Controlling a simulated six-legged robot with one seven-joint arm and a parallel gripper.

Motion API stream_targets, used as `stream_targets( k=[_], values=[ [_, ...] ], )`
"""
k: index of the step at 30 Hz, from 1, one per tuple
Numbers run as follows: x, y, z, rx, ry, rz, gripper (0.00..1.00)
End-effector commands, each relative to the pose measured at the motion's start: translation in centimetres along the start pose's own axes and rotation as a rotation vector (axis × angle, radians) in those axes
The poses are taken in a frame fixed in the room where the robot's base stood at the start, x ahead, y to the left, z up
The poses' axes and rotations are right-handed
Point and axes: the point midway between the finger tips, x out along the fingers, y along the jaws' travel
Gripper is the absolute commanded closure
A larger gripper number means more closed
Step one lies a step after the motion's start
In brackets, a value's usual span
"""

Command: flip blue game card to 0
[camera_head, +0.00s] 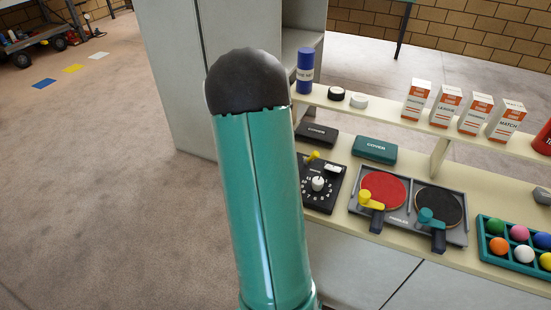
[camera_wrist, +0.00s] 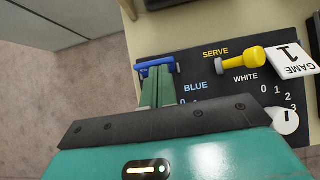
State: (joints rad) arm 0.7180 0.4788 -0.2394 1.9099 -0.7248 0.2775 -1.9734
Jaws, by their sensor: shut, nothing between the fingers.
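The black score panel (camera_wrist: 215,65) lies on the bench and also shows in the head view (camera_head: 328,196), partly behind my arm. In the wrist view, a blue piece with small grey ends, seemingly the blue game card (camera_wrist: 152,63), sits at the panel's left edge. It shows nearly edge-on; its number cannot be read. My gripper (camera_wrist: 159,77) is shut and empty, its green fingers at or just in front of this piece; I cannot tell whether they touch. The white game card (camera_wrist: 294,58) shows 1. In the head view my gripper and the blue card are hidden.
A yellow serve lever (camera_wrist: 240,59) and a white dial (camera_wrist: 285,121) stand on the panel. Paddles in a grey tray (camera_head: 459,237), a teal case (camera_head: 375,150) and a black case (camera_head: 317,134) are nearby. Carpet (camera_wrist: 90,95) is left of the bench.

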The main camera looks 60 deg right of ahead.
Motion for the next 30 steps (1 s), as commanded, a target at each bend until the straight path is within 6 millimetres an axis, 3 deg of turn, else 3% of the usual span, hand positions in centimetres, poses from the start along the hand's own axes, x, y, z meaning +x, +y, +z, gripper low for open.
stream_targets(
  k=[16,30],
  values=[
    [0.1,0.1,0.6,-0.001,0.073,0.001,1.00],
    [-1.1,0.1,1.4,-0.001,0.073,0.001,1.00]
  ],
)
